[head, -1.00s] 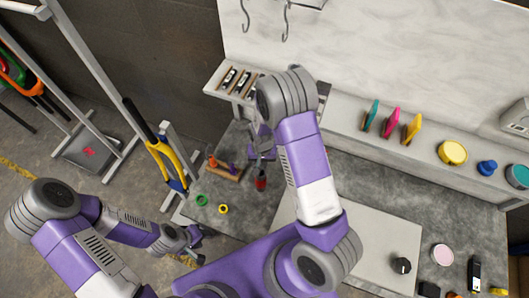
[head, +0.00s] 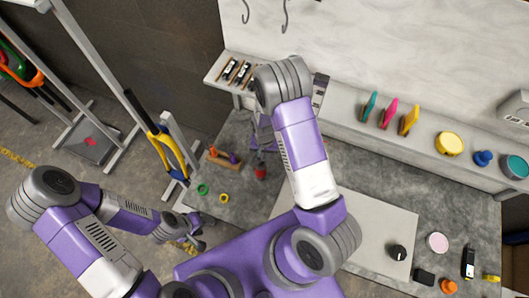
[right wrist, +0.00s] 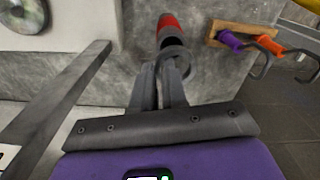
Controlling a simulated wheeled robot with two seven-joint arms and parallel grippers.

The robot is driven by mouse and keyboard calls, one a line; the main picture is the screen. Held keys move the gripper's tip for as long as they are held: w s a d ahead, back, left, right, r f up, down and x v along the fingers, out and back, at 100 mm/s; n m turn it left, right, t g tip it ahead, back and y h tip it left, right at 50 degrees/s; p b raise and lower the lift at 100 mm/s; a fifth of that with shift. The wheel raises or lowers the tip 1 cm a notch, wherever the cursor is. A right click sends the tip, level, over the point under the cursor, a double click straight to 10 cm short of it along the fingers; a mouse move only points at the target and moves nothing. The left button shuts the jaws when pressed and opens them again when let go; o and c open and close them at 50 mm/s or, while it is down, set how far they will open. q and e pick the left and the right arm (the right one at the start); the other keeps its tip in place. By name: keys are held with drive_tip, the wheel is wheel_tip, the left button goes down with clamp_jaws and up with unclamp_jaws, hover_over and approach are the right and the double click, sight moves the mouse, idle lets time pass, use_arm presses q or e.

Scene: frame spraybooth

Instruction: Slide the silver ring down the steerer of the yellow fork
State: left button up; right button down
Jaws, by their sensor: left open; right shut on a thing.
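The yellow fork (head: 172,150) hangs tilted on the stand at the left in the head view. Its dark steerer (head: 140,108) points up and left. My right gripper (right wrist: 172,72) is shut on the silver ring (right wrist: 176,60), which looks dark grey in the right wrist view. The ring is well apart from the fork, over the bench. In the head view my right arm partly hides the right gripper (head: 262,142), and I cannot make out the ring there. My left gripper (head: 192,243) is open and empty, low at the left, off the bench's front left corner.
A red cylinder (right wrist: 168,25) stands just beyond the ring. A wooden rack (right wrist: 240,35) with purple and orange hooked tools is beside it. Green (head: 202,189) and yellow (head: 223,198) rings lie on the bench. The stand's upright (head: 90,70) borders the fork.

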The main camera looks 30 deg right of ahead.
sight(264, 159)
drive_tip(key=shift+f+b, duration=1.75)
drive_tip(key=shift+f, duration=0.6)
drive_tip(key=shift+f, duration=0.1)
drive_tip(key=c, duration=1.1)
unclamp_jaws()
drive_tip(key=shift+r+p, duration=0.65)
drive_tip(key=shift+r, duration=3.15)
